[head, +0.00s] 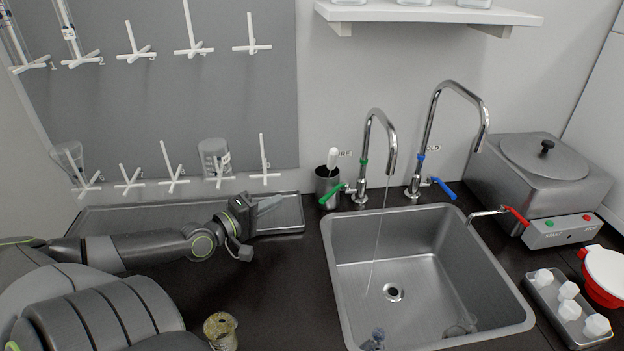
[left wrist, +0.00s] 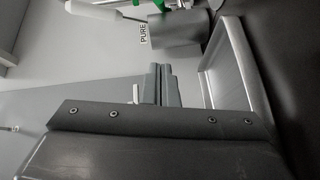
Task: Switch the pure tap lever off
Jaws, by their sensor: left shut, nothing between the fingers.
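The pure tap (head: 367,150) is a chrome gooseneck with green bands, behind the sink's left rear corner. Its green lever (head: 331,194) points left and slightly down. A thin water stream (head: 378,235) falls from the spout into the sink. My left gripper (head: 280,200) is shut and empty, to the left of the lever and apart from it, over the steel tray. In the left wrist view its fingers (left wrist: 160,72) point toward a grey cup (left wrist: 180,35) beside the PURE label, with a bit of green (left wrist: 178,4) at the top edge. My right gripper is not in view.
The steel cup (head: 327,186) with a white-handled tool (head: 332,160) stands close to the lever. The blue-lever cold tap (head: 445,188) is to the right. The sink (head: 335,262) is in front. A drying rack (head: 190,100) hangs behind the tray (head: 150,218).

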